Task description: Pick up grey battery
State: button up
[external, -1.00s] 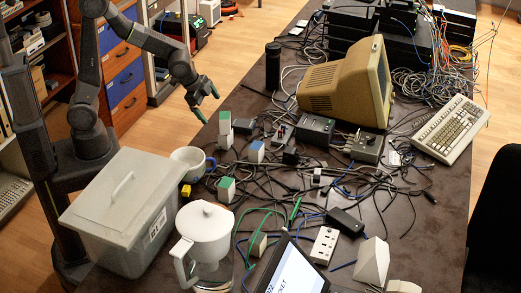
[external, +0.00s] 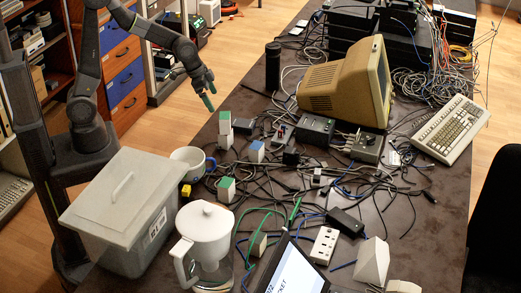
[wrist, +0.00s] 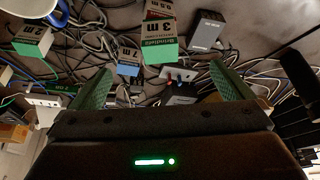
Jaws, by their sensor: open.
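A dark grey box (wrist: 207,31) with small pale print lies among the cables at the upper right of the wrist view. It may be the grey battery, but I cannot read its label. What looks like the same box (external: 244,126) shows in the external view, just right of the stacked white, green-topped boxes. My gripper (external: 208,92) is open and empty, raised above the near-left table edge, behind and left of that box. In the wrist view the green fingers of my gripper (wrist: 161,85) are wide apart, with nothing between them.
The stacked green-topped boxes (external: 225,127), a blue-topped box (external: 256,151) and a socketed grey device (wrist: 180,75) crowd this area. A black cylinder (external: 272,66) stands farther back. A mug (external: 191,160) and lidded bin (external: 121,205) are nearer. Tangled cables cover the middle.

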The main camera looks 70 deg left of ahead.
dwell(0.3)
jog(key=c, duration=0.9)
jog(key=m+t+h+b, duration=0.1)
jog(key=m+h+b, duration=0.1)
jog(key=b, duration=0.3)
send_near(317, 171)
jog(key=x, duration=0.4)
jog(key=p+x, duration=0.1)
jog(key=x, duration=0.1)
jog(key=shift+w+a+f, duration=0.1)
jog(key=shift+a+f, duration=0.2)
jog(key=shift+f, duration=0.2)
jog(key=shift+w+d+f+p, duration=0.25)
jog(key=shift+w+d+f, duration=0.25)
jog(key=shift+f, duration=0.25)
jog(key=shift+w+d+f+p, duration=0.2)
jog(key=shift+w+d+f, duration=0.3)
jog(key=shift+f, duration=0.25)
jog(key=shift+w+d+f, duration=0.2)
jog(key=shift+w+f, duration=0.05)
jog(key=shift+f, duration=0.35)
